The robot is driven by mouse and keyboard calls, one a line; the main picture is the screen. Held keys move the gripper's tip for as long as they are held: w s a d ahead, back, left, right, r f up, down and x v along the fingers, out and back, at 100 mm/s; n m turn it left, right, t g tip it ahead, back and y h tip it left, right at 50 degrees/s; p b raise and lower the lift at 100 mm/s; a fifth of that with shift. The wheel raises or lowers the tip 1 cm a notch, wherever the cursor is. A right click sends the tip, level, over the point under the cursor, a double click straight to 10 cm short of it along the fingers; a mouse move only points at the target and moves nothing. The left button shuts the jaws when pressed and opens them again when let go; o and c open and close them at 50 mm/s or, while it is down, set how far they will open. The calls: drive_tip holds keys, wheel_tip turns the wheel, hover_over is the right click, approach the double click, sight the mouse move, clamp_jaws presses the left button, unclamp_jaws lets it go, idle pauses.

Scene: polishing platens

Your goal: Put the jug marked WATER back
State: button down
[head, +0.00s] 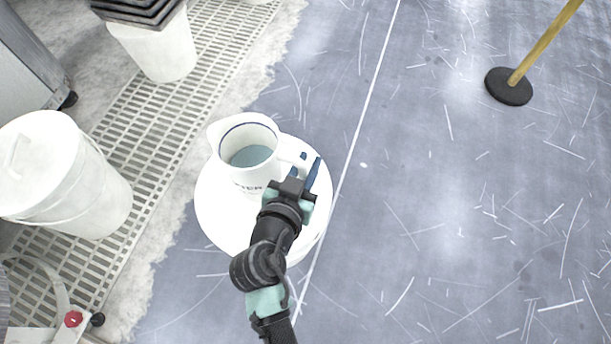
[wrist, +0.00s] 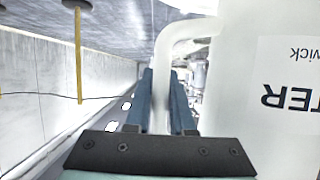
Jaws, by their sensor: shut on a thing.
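The white jug (head: 247,160) with a blue line at its rim appears upright in the head view, with bluish liquid inside. Part of its marking, "TER", shows there and, upside down, on the white label (wrist: 290,95) in the wrist view. My gripper (head: 304,172) is shut on the jug's handle (wrist: 163,100), with one blue finger on each side of it. A white round surface (head: 215,205) lies beneath the jug in the head view. The jug's underside is hidden, so I cannot tell whether it touches that surface.
A lidded white bucket (head: 95,195) stands on the slatted grating (head: 150,130) at left. Another white bucket (head: 160,50) carries a stack of dark pads (head: 140,12). A wooden-handled tool with a black disc (head: 508,87) stands at upper right. The scratched blue-grey floor at right is mostly clear.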

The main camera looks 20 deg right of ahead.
drive_tip(key=shift+f+b, duration=1.15)
drive_tip(key=shift+f, duration=0.95)
drive_tip(key=shift+f, duration=0.2)
drive_tip(key=c, duration=0.8)
unclamp_jaws()
drive_tip(key=shift+f, duration=0.1)
drive_tip(key=shift+o, duration=0.2)
drive_tip(key=shift+r, duration=0.25)
drive_tip(key=p+v, duration=0.3)
drive_tip(key=v, duration=0.9)
